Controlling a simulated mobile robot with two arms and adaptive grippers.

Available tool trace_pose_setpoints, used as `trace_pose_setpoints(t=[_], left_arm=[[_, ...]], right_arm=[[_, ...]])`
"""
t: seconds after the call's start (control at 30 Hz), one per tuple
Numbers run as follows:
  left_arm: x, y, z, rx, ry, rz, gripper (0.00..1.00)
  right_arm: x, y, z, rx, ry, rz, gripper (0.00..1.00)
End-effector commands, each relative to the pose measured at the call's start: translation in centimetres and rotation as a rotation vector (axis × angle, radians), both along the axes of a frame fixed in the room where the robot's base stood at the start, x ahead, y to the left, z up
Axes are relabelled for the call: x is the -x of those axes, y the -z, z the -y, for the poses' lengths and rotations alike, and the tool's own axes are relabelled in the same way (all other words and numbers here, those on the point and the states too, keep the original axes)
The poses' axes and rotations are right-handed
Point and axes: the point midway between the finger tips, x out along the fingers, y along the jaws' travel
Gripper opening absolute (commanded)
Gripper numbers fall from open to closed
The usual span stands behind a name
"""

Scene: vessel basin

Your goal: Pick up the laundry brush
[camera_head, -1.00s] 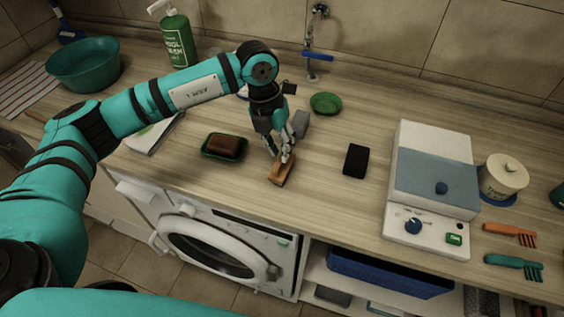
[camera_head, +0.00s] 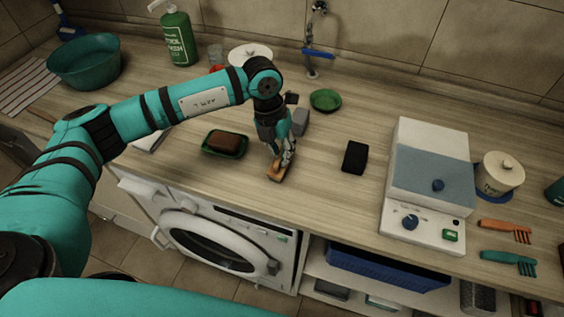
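A small wooden brush (camera_head: 276,174) with an orange-brown top, which looks like the laundry brush, is on the wooden counter near its front edge, above the washing machine. My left gripper (camera_head: 281,160) points down at it from above, fingertips at the brush and covering its back part. The fingers look close together, but whether they grip the brush or only touch it is too small to tell. My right gripper is not in view.
A brown soap bar in a green dish (camera_head: 207,149) lies left of the gripper. A grey block (camera_head: 300,121) stands close behind it, with a green dish (camera_head: 325,99) farther back. A black block (camera_head: 355,157) lies to the right. Counter between brush and black block is clear.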

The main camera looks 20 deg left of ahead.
Motion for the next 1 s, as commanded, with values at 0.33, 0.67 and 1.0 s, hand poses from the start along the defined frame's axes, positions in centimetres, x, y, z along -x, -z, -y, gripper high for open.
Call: trace_pose_setpoints(t=[0.33,0.67,1.0], left_arm=[[-0.1,-0.5,0.0,0.001,0.0,0.001,0.0],[1.4,-3.3,-0.2,-0.001,0.003,0.001,0.0],[10.1,-4.0,-1.0,-0.001,0.003,0.002,0.0]], right_arm=[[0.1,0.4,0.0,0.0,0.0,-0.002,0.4],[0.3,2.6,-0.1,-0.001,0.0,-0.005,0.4],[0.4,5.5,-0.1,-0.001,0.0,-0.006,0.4]])
